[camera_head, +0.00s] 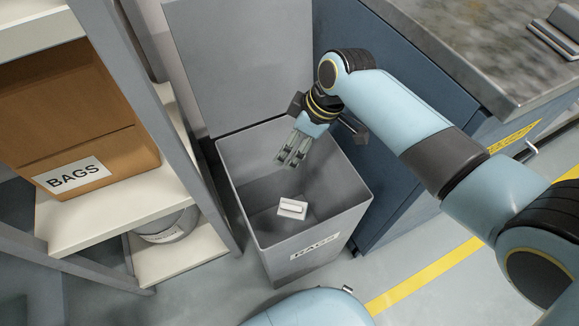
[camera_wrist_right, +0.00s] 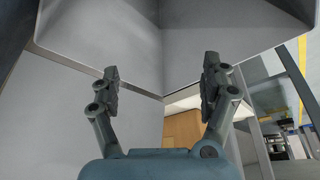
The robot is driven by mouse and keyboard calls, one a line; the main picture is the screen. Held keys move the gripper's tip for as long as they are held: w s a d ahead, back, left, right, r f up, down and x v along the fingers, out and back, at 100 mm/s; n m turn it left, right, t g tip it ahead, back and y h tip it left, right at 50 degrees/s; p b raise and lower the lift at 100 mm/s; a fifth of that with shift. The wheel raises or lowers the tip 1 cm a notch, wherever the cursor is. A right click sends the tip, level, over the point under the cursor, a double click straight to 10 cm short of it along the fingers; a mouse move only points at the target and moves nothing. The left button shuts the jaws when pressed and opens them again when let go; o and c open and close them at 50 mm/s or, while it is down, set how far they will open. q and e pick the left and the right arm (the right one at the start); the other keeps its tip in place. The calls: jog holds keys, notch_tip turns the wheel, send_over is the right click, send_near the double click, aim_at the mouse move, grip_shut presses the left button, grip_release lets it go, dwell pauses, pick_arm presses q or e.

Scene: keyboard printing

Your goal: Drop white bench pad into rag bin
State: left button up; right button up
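The grey rag bin (camera_head: 300,254), labelled RAGS, stands open on the floor in the head view. The white bench pad (camera_head: 292,208) is inside the bin, low down toward its front wall; I cannot tell whether it rests on the bottom. My right gripper (camera_head: 290,158) points down into the bin opening, above and apart from the pad. In the right wrist view its two fingers (camera_wrist_right: 161,85) are spread wide with nothing between them. The pad does not show in the wrist view. My left gripper is not in view.
A grey panel (camera_head: 228,65) rises behind the bin. A shelf (camera_head: 120,215) on the left holds a cardboard box (camera_head: 85,115) labelled BAGS. A blue cabinet (camera_head: 390,195) with a stone-like top (camera_head: 470,50) stands close on the right. Yellow tape (camera_head: 425,275) crosses the floor.

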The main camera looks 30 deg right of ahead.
jog(key=shift+r, duration=0.1)
jog(key=v, duration=1.1)
jog(key=shift+s+r, duration=0.2)
jog(key=shift+r, duration=0.1)
jog(key=shift+d, duration=0.15)
